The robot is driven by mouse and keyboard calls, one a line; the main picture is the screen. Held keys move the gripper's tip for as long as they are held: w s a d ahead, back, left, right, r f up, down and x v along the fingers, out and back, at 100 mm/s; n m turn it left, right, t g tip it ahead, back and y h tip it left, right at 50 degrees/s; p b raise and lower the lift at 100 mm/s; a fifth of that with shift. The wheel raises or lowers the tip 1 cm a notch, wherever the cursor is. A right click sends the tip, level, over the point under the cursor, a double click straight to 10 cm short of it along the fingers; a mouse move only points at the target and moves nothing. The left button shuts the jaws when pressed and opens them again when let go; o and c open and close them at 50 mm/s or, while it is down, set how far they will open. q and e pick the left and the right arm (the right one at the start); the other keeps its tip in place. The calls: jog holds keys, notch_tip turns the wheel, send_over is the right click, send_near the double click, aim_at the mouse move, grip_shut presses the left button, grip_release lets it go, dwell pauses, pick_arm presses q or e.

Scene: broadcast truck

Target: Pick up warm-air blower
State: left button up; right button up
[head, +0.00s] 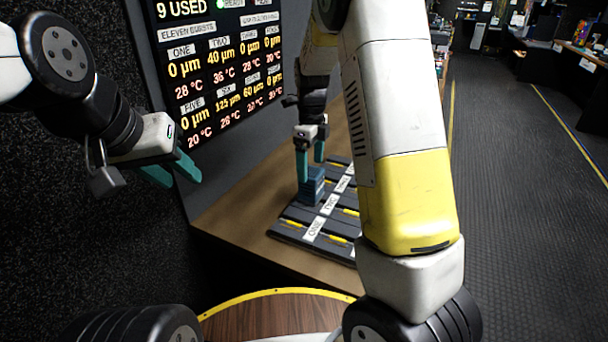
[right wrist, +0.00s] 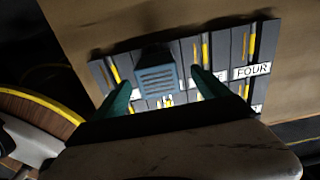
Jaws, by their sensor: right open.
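The likely warm-air blower (head: 313,187) is a small blue-grey box with a slatted face. It sits on a dark board (head: 289,240) with white number labels on the table. It also shows in the right wrist view (right wrist: 158,78). My right gripper (head: 311,172) is open, its teal fingers pointing down at the box. In the right wrist view its fingers (right wrist: 161,82) appear on either side of the box, with visible gaps. Whether either finger touches it is hard to tell. My left gripper (head: 175,173) is empty at the left, its two teal fingers apart, away from the table.
The board has several yellow-marked slots and labels such as ONE and FOUR. A wall display (head: 220,60) with temperatures and micrometre values stands behind the brown table (head: 233,212). My right arm hides the board's right part. Open dark floor (head: 510,190) lies to the right.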

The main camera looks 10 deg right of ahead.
aim_at(311, 185)
jog(key=f, duration=0.7)
jog(key=shift+s+d+f, duration=0.1)
jog(key=shift+s+f, duration=0.15)
jog(key=shift+s, duration=0.1)
jog(key=c, duration=1.8)
grip_shut()
jog(key=shift+r, duration=0.15)
